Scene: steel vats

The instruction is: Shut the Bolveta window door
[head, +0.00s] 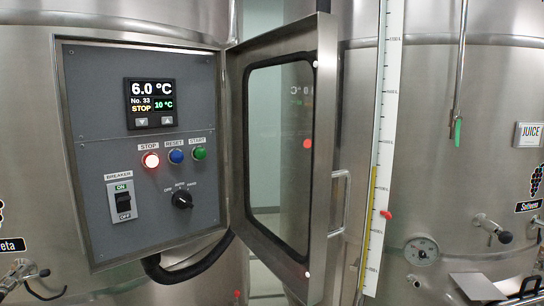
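The window door (322,110) has a steel frame around a dark-edged glass pane. It stands wide open, hinged on the right side of a grey control box (90,85) on the left vat. A steel bar handle (341,204) sits on the door's outer right edge. The label on the left vat (12,245) is cut off by the picture edge; only "eta" can be read. Neither of my grippers shows in the head view.
The box holds a display, a lit red stop button (151,160), other buttons and a breaker switch (123,200). A black cable (190,268) hangs below. A level gauge (383,120) stands close right of the door. Valves and a dial (422,250) are on the right vat.

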